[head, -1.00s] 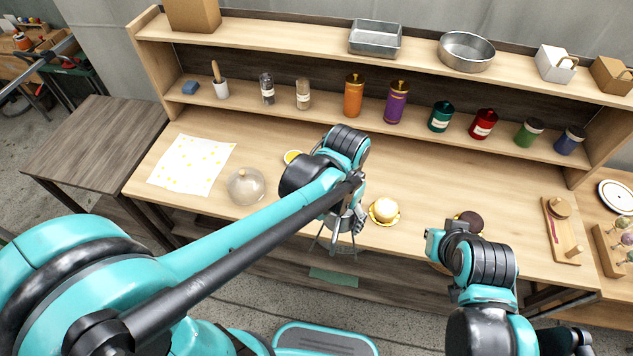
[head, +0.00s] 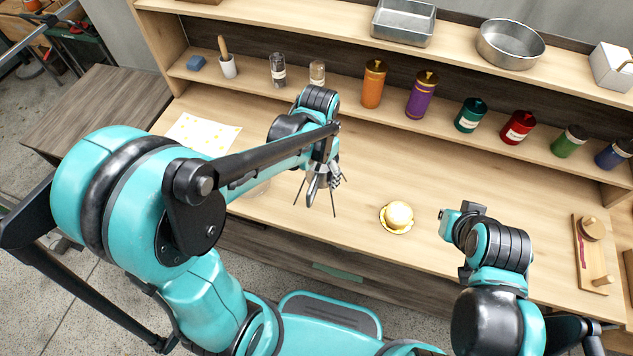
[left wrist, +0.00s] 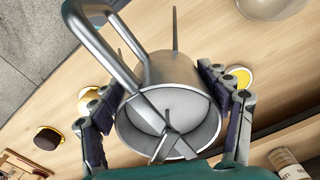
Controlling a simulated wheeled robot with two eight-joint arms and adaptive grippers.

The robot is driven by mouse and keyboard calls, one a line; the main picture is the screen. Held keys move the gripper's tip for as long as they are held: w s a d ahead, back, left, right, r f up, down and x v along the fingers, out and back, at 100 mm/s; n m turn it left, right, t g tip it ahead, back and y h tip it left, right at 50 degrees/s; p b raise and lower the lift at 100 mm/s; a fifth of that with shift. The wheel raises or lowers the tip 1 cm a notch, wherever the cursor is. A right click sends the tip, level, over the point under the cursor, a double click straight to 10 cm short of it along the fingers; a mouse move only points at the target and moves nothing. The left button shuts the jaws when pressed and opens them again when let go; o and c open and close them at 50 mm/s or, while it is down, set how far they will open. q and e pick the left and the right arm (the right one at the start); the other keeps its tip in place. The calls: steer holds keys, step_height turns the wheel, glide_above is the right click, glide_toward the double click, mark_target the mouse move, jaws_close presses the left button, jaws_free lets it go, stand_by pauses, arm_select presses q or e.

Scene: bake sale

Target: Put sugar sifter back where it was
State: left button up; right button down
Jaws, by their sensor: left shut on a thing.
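The sugar sifter is a shiny metal cup with a looped handle; it fills the middle of the left wrist view (left wrist: 184,68). A pale white surface shows inside its rim. My left gripper (left wrist: 160,100) is shut around it, with a finger on each side of the cup. In the head view my left gripper (head: 322,185) hangs over the front part of the shelved table, left of the yellow cake, and mostly hides the sifter. My right arm's end (head: 462,222) is right of the cake; its fingers are hidden from view.
A cream cake (head: 398,214) on a yellow plate stands between my arms. A dotted white sheet (head: 203,133) lies at the left. Shakers and coloured canisters (head: 421,95) line the lower shelf behind. A wooden board (head: 592,255) is at the right.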

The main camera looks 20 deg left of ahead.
arm_select(q)
steer(key=shift+w+a+f, duration=0.1)
steer(key=shift+a+f, duration=0.3)
steer(key=shift+f+b, duration=0.8)
steer(key=shift+f, duration=1.1)
steer(key=o, duration=1.5)
